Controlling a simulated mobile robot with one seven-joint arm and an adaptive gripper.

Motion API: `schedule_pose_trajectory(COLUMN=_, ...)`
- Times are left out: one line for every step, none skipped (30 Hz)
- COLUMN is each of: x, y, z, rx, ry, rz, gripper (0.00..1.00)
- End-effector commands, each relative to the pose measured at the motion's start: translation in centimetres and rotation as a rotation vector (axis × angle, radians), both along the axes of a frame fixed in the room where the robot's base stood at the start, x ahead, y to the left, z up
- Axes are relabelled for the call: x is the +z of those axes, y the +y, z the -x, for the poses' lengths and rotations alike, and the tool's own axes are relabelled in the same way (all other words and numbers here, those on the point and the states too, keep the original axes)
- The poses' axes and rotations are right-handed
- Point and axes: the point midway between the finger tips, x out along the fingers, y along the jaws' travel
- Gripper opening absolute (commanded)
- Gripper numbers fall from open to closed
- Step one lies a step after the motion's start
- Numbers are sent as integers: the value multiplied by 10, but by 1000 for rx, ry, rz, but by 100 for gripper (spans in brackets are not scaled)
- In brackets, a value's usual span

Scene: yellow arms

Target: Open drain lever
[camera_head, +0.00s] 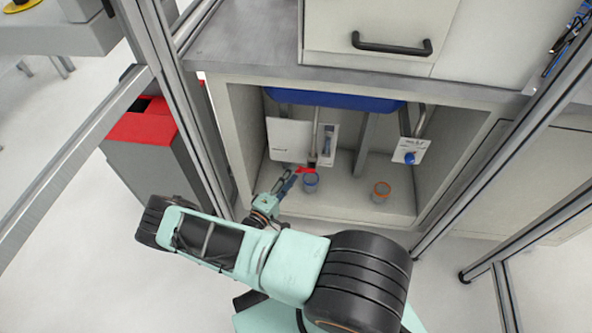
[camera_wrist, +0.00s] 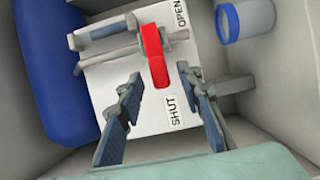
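The red drain lever (camera_wrist: 154,50) stands over a white panel (camera_wrist: 112,80) in the wrist view, its lower end nearer the SHUT label (camera_wrist: 173,112) than the OPEN label (camera_wrist: 181,16). My gripper (camera_wrist: 159,76) is open, with one finger on each side of the lever's lower end; the fingers look apart from it. In the head view the red lever (camera_head: 306,170) is small, low in the open cabinet, under a pipe. My gripper (camera_head: 287,185) reaches it from the lower left. Depth between fingertips and lever is hard to tell.
A blue basin (camera_head: 335,101) hangs above. A second white panel (camera_head: 411,150) has a blue knob. Cabinet walls (camera_head: 245,135) enclose the space.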

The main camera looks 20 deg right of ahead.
Motion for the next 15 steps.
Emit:
schedule_pose_trajectory(x=-1, y=-8, z=-4, rx=-3, ry=-2, rz=1, gripper=33)
schedule_pose_trajectory(x=-1, y=-12, z=-7, rx=-3, ry=-2, rz=1, gripper=33)
schedule_pose_trajectory(x=-1, y=-16, z=-10, rx=-2, ry=-1, rz=0, gripper=33)
schedule_pose_trajectory(x=-1, y=-19, z=-12, rx=-2, ry=-1, rz=0, gripper=33)
schedule_pose_trajectory(x=-1, y=-21, z=-14, rx=-2, ry=-2, rz=0, gripper=33)
schedule_pose_trajectory(x=-1, y=-24, z=-16, rx=-2, ry=-2, rz=0, gripper=33)
schedule_pose_trajectory(x=0, y=-26, z=-17, rx=-2, ry=-1, rz=0, gripper=33)
schedule_pose_trajectory(x=0, y=-27, z=-18, rx=-1, ry=-1, rz=-1, gripper=33)
schedule_pose_trajectory(x=0, y=-28, z=-19, rx=0, ry=-1, rz=-1, gripper=33)
schedule_pose_trajectory(x=0, y=-29, z=-19, rx=0, ry=-1, rz=-1, gripper=33)
schedule_pose_trajectory(x=0, y=-29, z=-20, rx=0, ry=-1, rz=-1, gripper=33)
schedule_pose_trajectory(x=0, y=-30, z=-20, rx=0, ry=-1, rz=-1, gripper=33)
schedule_pose_trajectory(x=0, y=-30, z=-20, rx=0, ry=-1, rz=-1, gripper=33)
schedule_pose_trajectory(x=0, y=-30, z=-20, rx=0, ry=-1, rz=-1, gripper=33)
schedule_pose_trajectory(x=1, y=-29, z=-20, rx=0, ry=-1, rz=-1, gripper=33)
